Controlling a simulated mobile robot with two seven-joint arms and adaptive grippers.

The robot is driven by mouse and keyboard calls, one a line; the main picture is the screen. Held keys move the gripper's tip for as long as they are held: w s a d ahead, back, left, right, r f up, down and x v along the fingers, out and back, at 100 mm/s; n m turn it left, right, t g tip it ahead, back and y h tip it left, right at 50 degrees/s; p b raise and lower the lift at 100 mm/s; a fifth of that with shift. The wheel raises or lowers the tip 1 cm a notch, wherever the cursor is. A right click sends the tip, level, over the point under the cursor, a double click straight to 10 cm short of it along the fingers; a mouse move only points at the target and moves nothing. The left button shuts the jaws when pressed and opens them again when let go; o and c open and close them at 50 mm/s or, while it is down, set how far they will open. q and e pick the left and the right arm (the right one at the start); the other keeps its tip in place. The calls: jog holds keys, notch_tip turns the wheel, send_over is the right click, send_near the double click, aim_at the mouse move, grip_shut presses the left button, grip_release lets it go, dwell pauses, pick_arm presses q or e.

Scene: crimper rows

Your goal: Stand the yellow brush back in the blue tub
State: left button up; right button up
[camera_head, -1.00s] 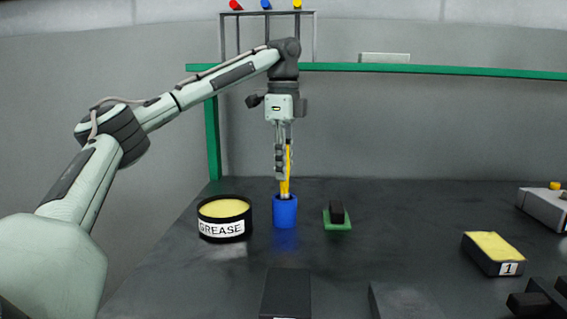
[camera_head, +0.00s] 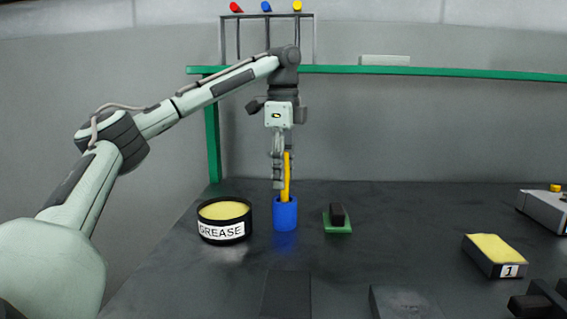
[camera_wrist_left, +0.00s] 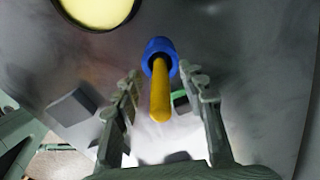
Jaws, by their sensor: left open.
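The yellow brush (camera_head: 287,176) stands in the blue tub (camera_head: 285,214), its handle sticking up out of the top and leaning slightly. In the left wrist view the brush handle (camera_wrist_left: 160,95) points up toward the camera from the blue tub (camera_wrist_left: 159,50). My left gripper (camera_head: 278,184) is above the tub, around the handle's upper part. In the left wrist view its fingers (camera_wrist_left: 160,88) are spread wide on both sides of the handle, with gaps, not touching it. The brush's lower end is hidden inside the tub. My right gripper is not in view.
A black grease tin (camera_head: 224,231) stands just left of the tub. A green-based block with a black grip (camera_head: 337,219) lies to its right. A yellow-topped block marked 1 (camera_head: 494,255) is farther right. A green rail (camera_head: 430,71) runs behind.

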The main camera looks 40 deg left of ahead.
pick_arm(q)
notch_tip(320, 180, up, 12)
jog(key=shift+f, duration=0.1)
dwell(0.4)
dwell(0.6)
